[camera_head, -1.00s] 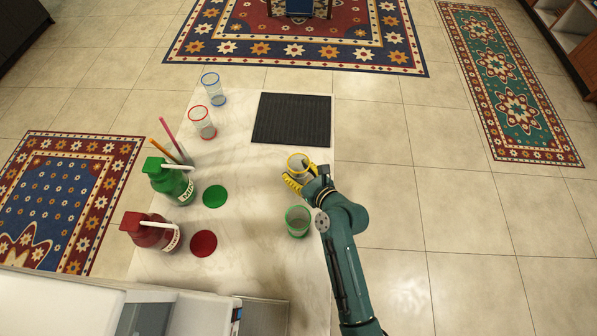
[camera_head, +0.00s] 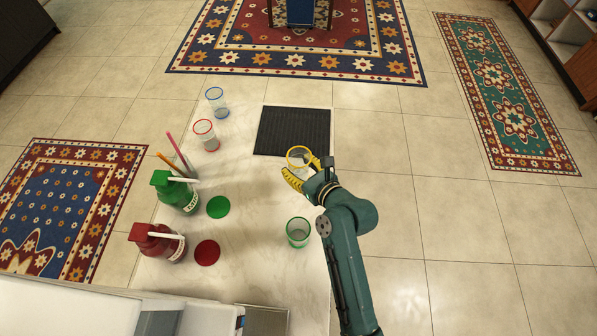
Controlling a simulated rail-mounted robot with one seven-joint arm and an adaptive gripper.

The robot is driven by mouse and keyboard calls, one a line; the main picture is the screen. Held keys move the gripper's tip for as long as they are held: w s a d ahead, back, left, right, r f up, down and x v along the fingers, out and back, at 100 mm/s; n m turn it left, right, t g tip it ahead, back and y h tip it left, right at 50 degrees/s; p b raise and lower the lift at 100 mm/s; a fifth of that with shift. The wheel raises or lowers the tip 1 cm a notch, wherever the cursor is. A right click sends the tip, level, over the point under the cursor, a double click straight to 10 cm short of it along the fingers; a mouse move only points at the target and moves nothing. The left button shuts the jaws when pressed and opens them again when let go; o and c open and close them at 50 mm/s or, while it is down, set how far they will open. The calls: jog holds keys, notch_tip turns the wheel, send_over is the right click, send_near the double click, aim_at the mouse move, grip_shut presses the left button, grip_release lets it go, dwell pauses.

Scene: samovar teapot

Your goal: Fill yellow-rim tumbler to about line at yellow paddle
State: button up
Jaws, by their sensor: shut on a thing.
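The yellow-rim tumbler (camera_head: 299,157) is a clear cup near the table's right edge, just below the dark mat. It looks upright and raised above the tabletop. My gripper (camera_head: 303,173), with yellow fingers, is shut on it from the lower right and hides part of its lower side. How much is in the tumbler is too small to tell. I cannot make out a yellow paddle or a fill line.
A green-rim tumbler (camera_head: 298,232) stands by the right edge, near my arm. A ribbed dark mat (camera_head: 292,131) lies behind.

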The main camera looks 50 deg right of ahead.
dwell(0.4)
jog(key=s+a+r+n+y+p, duration=0.2)
jog(key=s+a+r+y+p, duration=0.1)
jog(key=a+r+p, duration=0.7)
jog(key=s+a+r+n+y+p, duration=0.3)
jog(key=a+r+p, duration=0.8)
jog(key=a, duration=0.7)
jog(key=p, duration=0.3)
jog(key=shift+s+a+n+y, duration=0.3)
jog(key=shift+s+a, duration=0.05)
jog(key=shift+s, duration=0.05)
